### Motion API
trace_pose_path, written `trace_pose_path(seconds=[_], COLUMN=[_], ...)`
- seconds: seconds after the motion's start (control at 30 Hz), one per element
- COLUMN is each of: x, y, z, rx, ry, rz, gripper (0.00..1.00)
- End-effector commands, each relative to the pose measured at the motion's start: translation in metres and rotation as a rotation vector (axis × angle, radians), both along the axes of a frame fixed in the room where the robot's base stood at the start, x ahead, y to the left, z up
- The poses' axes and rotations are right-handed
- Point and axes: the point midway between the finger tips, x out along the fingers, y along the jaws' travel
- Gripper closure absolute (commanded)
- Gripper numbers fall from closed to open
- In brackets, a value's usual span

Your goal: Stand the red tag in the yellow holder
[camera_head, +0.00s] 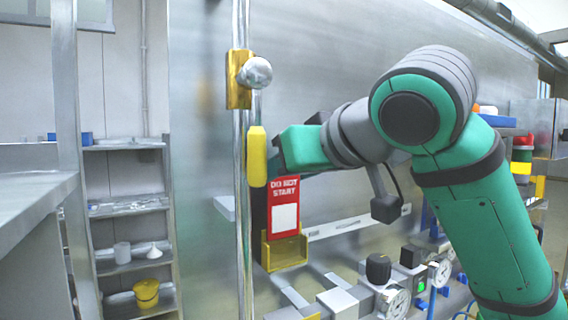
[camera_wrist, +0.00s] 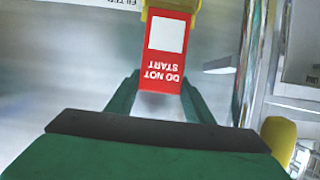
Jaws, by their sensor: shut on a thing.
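The red tag (camera_head: 284,190), printed "DO NOT START" with a white panel, is upright against the metal wall. The yellow holder (camera_head: 286,252) is directly below it, and the tag's lower end meets the holder's opening. How deep it sits is hard to tell. In the wrist view the tag (camera_wrist: 165,65) appears upside down, its far end at the yellow holder (camera_wrist: 182,4). My gripper (camera_wrist: 160,84) is shut on the tag's top end, one green finger at each side. In the head view my gripper (camera_head: 287,170) is just above the tag's lettering.
A yellow handle (camera_head: 256,157) on a vertical metal rod stands close left of my gripper. Gauges and a black knob (camera_head: 378,268) sit below right of the holder. Shelves (camera_head: 130,205) with a yellow bucket (camera_head: 146,292) stand at the left.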

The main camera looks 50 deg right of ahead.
Motion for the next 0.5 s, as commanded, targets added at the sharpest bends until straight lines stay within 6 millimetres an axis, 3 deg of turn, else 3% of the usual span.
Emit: trace_pose_path(seconds=[0.5], x=[0.000], y=[0.000], z=[-0.025], rx=[0.000], ry=[0.000], rz=[0.000], gripper=[0.84])
